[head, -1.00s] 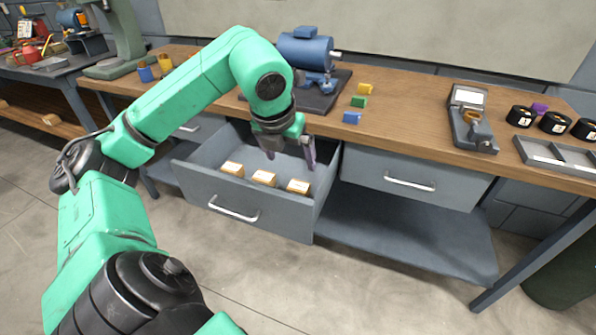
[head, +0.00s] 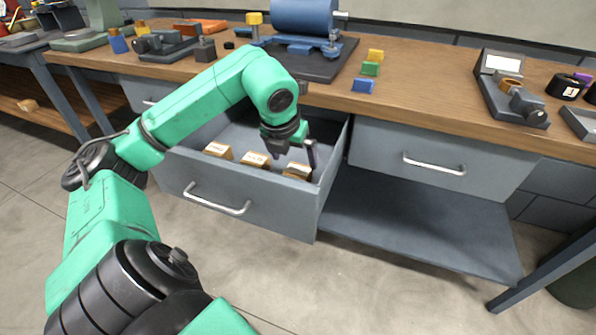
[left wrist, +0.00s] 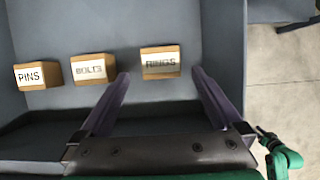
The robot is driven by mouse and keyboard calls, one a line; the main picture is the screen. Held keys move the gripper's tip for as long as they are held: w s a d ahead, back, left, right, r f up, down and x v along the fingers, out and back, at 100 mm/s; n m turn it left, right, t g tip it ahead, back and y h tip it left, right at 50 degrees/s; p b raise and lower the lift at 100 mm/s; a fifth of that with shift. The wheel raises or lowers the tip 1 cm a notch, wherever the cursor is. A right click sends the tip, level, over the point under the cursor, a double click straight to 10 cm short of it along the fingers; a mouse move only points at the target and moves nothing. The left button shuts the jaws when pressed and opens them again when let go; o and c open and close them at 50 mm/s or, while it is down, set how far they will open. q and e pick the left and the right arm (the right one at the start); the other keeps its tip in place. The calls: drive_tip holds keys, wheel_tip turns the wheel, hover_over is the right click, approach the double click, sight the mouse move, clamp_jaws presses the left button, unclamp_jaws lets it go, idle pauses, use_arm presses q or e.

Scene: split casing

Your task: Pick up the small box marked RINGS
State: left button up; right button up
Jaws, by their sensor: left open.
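The small box marked RINGS (head: 297,171) lies at the right of a row of three tan boxes in the open grey drawer (head: 262,208). Its label faces me in the left wrist view (left wrist: 160,62). My left gripper (head: 294,158) is open and reaches down into the drawer at this box, partly covering it in the head view. In the left wrist view its two purple fingers (left wrist: 160,76) point at the box, one tip to each side, with nothing held. Contact cannot be told. My right gripper is not in view.
The BOLTS box (left wrist: 89,69) and PINS box (left wrist: 38,75) stand left of RINGS in the same drawer. The wooden bench top (head: 430,105) overhangs the drawer's back. A shut drawer (head: 432,165) is on the right.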

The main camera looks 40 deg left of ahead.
sight(298, 170)
use_arm(q)
drive_tip(key=x, duration=0.7)
drive_tip(key=shift+f, duration=0.25)
drive_tip(key=shift+r, duration=0.1)
drive_tip(key=c, duration=1.5)
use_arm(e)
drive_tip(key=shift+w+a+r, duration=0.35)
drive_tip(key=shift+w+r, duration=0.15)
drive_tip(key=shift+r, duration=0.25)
